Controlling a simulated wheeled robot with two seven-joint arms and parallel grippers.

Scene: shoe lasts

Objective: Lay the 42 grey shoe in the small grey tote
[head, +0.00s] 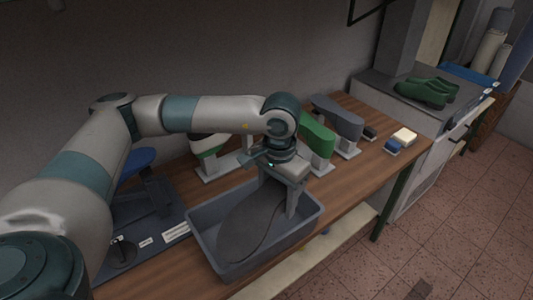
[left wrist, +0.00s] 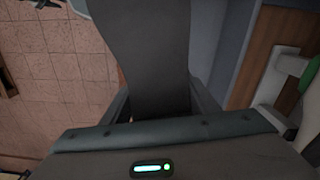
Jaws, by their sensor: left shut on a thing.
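My left gripper (head: 287,205) points down over the right end of the small grey tote (head: 203,238) in the head view. It is shut on a dark grey shoe (head: 250,222), which lies long and flat-looking within the tote's outline. I cannot tell whether the shoe touches the tote floor. In the left wrist view the shoe (left wrist: 152,50) runs up from between the fingers, with a tote wall (left wrist: 206,40) beside it. No size mark is readable on the shoe. My right gripper is not in view.
A blue-topped piece (head: 136,163) is at the left. Small blocks (head: 404,136) lie at the right. Green clogs (head: 428,91) sit on a cabinet farther right.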

